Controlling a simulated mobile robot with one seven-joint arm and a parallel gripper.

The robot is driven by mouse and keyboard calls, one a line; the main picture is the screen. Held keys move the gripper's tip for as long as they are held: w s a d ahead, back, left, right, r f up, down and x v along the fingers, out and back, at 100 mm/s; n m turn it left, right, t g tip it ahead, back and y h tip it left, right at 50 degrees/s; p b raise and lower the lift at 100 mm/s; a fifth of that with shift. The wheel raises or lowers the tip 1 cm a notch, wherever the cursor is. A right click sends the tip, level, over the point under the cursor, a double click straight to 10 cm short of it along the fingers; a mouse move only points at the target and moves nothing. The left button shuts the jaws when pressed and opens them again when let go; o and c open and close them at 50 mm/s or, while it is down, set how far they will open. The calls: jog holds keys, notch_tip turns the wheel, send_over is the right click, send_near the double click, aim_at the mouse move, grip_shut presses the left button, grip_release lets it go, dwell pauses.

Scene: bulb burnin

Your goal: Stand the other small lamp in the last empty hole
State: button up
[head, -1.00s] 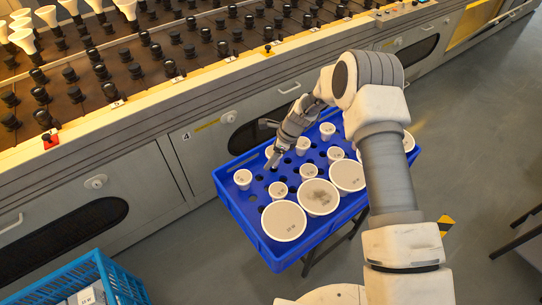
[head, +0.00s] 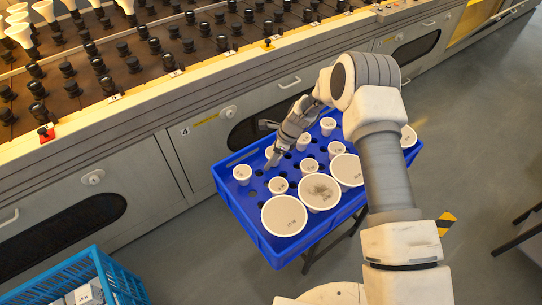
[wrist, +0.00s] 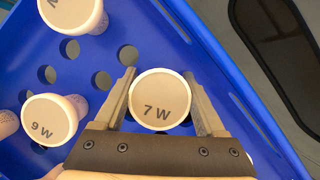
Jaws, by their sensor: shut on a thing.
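My gripper (head: 273,163) is low over the left part of the blue crate (head: 239,203). In the wrist view my gripper (wrist: 159,78) is shut on a small white lamp marked 7 W (wrist: 160,98), its round face toward the camera. The hidden lower end does not show whether it sits in a hole. Several empty holes show in the crate's floor, one (wrist: 128,56) just beyond the fingers. Another small lamp, marked 9 W (wrist: 50,118), stands to the left. A further small lamp (wrist: 70,12) is at the top left.
Large round lamps (head: 284,216) fill the crate's near side, with small lamps (head: 242,173) further back. A long machine (head: 150,140) with rows of dark sockets runs behind the crate. A light-blue basket (head: 85,275) with boxes is at the lower left.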

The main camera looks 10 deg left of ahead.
jog(key=shift+f, duration=0.45)
jog(key=o, duration=1.3)
jog(key=shift+o, duration=0.2)
jog(key=shift+r, duration=0.1)
jog(key=p+v, duration=0.4)
jog(key=v, duration=1.3)
jog(key=shift+r+p, duration=0.2)
jog(key=shift+p, duration=0.1)
jog(key=shift+r, duration=0.1)
